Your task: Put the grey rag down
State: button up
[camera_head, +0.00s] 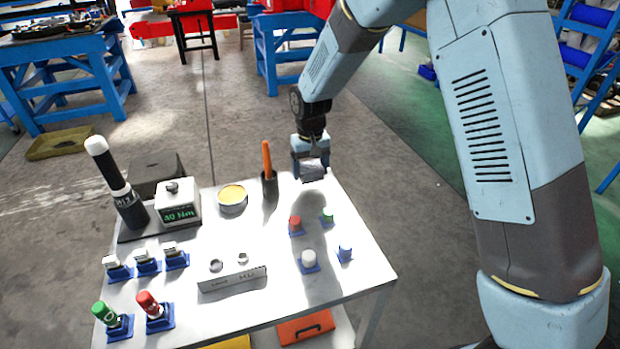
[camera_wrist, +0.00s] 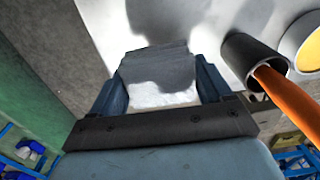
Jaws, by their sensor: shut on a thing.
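The grey rag (camera_head: 314,171) is held in my gripper (camera_head: 311,164) near the far edge of the white table (camera_head: 364,252). In the wrist view the rag (camera_wrist: 158,70) sits between the two blue fingers of my gripper (camera_wrist: 158,92), part grey in shade and part bright white. The fingers are closed on its sides. A shadow lies on the table under and beyond the rag. I cannot tell exactly how high the rag is above the tabletop.
A dark cup with an orange-handled tool (camera_head: 268,175) stands close left of my gripper, with a round tin (camera_head: 232,198) beyond it. Small blue stands with red, green and white pieces (camera_head: 308,259) are nearer. A torque tester (camera_head: 177,203) stands left. Clear tabletop lies between.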

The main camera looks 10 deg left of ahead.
aim_at(310, 186)
jog(key=shift+w+a+f, duration=0.2)
jog(key=shift+w+f, duration=0.65)
jog(key=shift+f, duration=0.15)
notch_tip(310, 186, down, 3)
jog(key=shift+w+f, duration=0.1)
jog(key=shift+f, duration=0.3)
